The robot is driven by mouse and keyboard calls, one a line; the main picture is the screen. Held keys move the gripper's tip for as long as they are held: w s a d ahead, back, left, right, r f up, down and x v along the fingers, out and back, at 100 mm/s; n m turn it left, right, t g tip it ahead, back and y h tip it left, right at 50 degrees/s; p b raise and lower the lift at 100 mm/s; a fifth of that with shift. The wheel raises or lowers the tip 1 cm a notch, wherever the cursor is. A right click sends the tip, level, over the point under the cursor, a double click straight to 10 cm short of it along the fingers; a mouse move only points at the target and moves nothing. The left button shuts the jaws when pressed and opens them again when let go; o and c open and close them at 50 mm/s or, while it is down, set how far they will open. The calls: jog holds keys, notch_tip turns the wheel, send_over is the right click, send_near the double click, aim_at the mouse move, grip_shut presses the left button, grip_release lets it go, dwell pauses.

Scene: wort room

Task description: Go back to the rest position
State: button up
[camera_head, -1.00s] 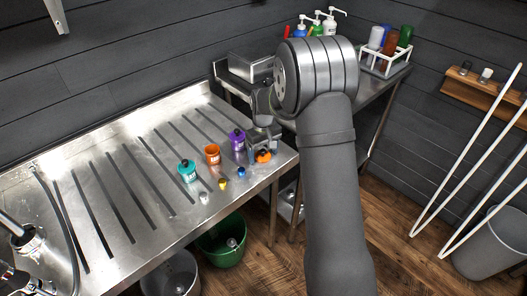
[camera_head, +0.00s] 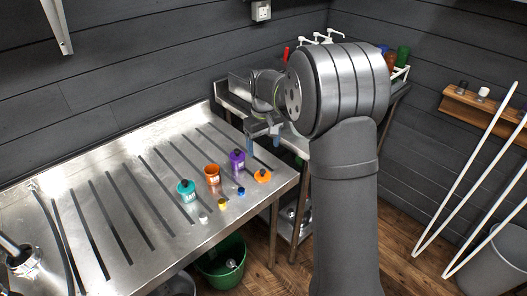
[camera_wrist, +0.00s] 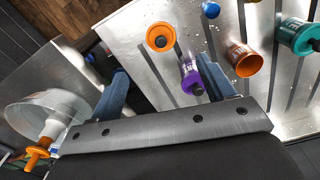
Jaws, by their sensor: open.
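My gripper (camera_head: 264,140) is raised above the right end of the steel draining board (camera_head: 120,215). Its two fingers are apart with nothing between them; in the wrist view the open gripper (camera_wrist: 165,95) shows blue-grey fingers. Below it on the board stand a purple pot (camera_head: 237,162), an orange pot (camera_head: 212,175) and a teal pot (camera_head: 187,191). An orange cap-like piece with a dark knob (camera_head: 263,176) lies near the board's right edge, apart from the gripper. Small blue (camera_head: 241,192), yellow (camera_head: 222,204) and white (camera_head: 203,217) pieces lie in front of the pots.
A steel side table with pump bottles (camera_head: 318,38) and a white rack (camera_head: 402,72) stands behind my arm. A green bucket (camera_head: 222,262) is under the board. A wooden shelf (camera_head: 480,108), white poles (camera_head: 470,170) and a grey bin (camera_head: 497,255) are at the right.

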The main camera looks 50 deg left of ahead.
aim_at(263, 172)
dwell(0.3)
jog(key=shift+f, duration=4.15)
